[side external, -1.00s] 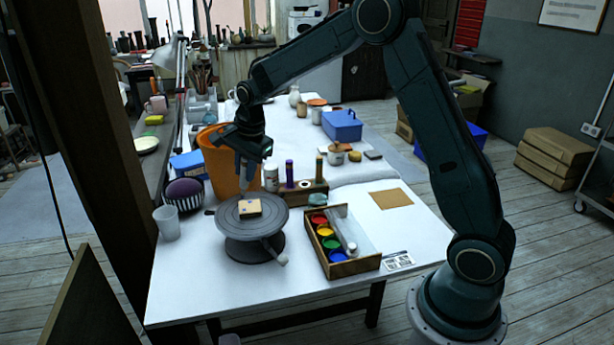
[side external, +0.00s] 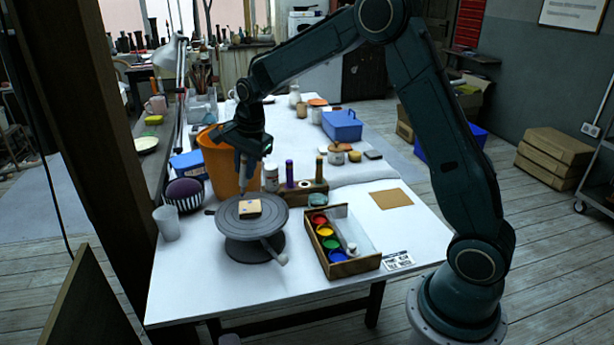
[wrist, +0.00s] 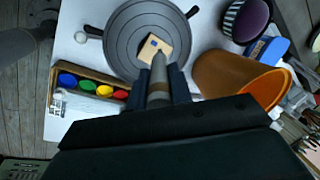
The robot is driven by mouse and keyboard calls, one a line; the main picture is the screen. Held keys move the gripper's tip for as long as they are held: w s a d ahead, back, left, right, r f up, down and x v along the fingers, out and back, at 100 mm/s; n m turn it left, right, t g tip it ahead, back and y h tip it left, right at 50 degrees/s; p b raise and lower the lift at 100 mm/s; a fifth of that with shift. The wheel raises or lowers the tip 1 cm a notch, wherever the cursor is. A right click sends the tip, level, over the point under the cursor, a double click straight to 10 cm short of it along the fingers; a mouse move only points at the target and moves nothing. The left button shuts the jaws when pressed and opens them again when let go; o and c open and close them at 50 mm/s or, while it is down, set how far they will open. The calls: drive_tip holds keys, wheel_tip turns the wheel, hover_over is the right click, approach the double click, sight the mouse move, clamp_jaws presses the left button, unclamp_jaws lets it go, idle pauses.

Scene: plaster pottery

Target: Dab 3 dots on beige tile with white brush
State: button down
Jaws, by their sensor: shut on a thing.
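The beige tile (side external: 249,208) lies on the round grey turntable (side external: 233,230); it also shows in the wrist view (wrist: 163,52). At least one dark blue mark shows on its face; the brush hides part of the tile in the wrist view. My gripper (side external: 244,163) is above the turntable's far side, shut on the pale brush (wrist: 158,75). The brush points down toward the tile, and its tip appears close to the tile's edge. I cannot tell whether it touches.
A wooden paint box (side external: 352,266) with red, yellow, green and blue pots stands right of the turntable. An orange pot (side external: 222,170) stands close behind my gripper.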

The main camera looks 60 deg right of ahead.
drive_tip(key=shift+s, duration=0.1)
drive_tip(key=shift+s+d+f, duration=0.3)
drive_tip(key=shift+s+d, duration=0.25)
drive_tip(key=shift+s, duration=0.05)
drive_tip(key=shift+s+d+f, duration=0.3)
drive_tip(key=shift+s+d, duration=0.2)
drive_tip(key=shift+s, duration=0.05)
drive_tip(key=shift+f, duration=0.35)
drive_tip(key=shift+f, duration=0.75)
drive_tip(key=shift+f, duration=0.55)
idle(0.3)
drive_tip(key=shift+r, duration=0.1)
idle(0.5)
drive_tip(key=shift+r, duration=2.2)
